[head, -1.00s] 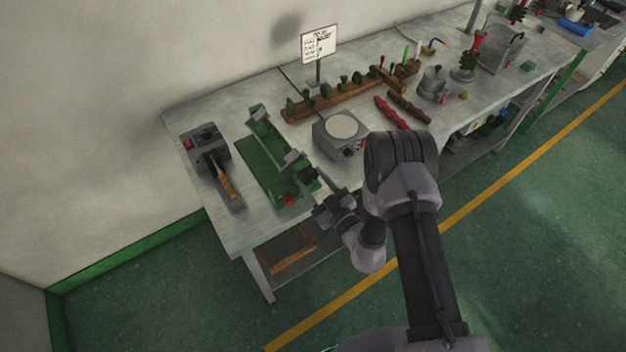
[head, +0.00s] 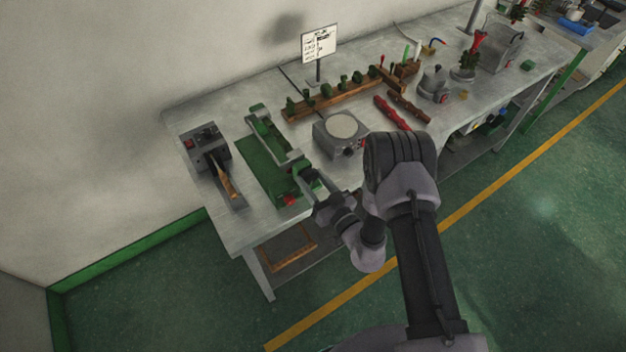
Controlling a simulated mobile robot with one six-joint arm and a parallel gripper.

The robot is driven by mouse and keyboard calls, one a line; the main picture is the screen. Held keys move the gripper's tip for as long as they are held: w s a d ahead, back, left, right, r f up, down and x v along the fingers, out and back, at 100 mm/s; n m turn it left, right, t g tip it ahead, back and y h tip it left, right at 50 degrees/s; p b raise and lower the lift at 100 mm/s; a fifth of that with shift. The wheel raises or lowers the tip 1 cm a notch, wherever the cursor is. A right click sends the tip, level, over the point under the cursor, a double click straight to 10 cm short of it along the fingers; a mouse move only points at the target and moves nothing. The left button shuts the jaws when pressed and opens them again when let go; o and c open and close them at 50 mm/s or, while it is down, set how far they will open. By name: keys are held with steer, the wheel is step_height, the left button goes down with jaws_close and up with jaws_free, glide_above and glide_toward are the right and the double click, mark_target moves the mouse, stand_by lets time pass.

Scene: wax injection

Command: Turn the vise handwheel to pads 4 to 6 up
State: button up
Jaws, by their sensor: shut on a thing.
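The green vise fixture (head: 266,168) stands near the left end of the workbench, with a long grey bar (head: 277,143) along its right side. The dark handwheel (head: 309,174) is at its near right end, mostly covered by my gripper. My gripper (head: 314,181) is shut on the handwheel, reaching in from the lower right. The pads are too small to number or to tell which face up. A red part (head: 290,200) shows at the vise's near end.
A grey box with a wooden-handled tool (head: 228,186) stands left of the vise. A device with a round pale plate (head: 342,125) stands close on the right. A wooden rack of green pieces (head: 330,101) and a sign (head: 319,43) are behind. The floor in front is clear.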

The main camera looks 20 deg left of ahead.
steer(key=shift+r+m, duration=0.1)
steer(key=shift+m, duration=0.2)
stand_by(0.4)
steer(key=o, duration=1.4)
steer(key=shift+c, duration=0.2)
steer(key=v, duration=1.7)
steer(key=shift+d+p, duration=0.2)
steer(key=shift+p, duration=0.2)
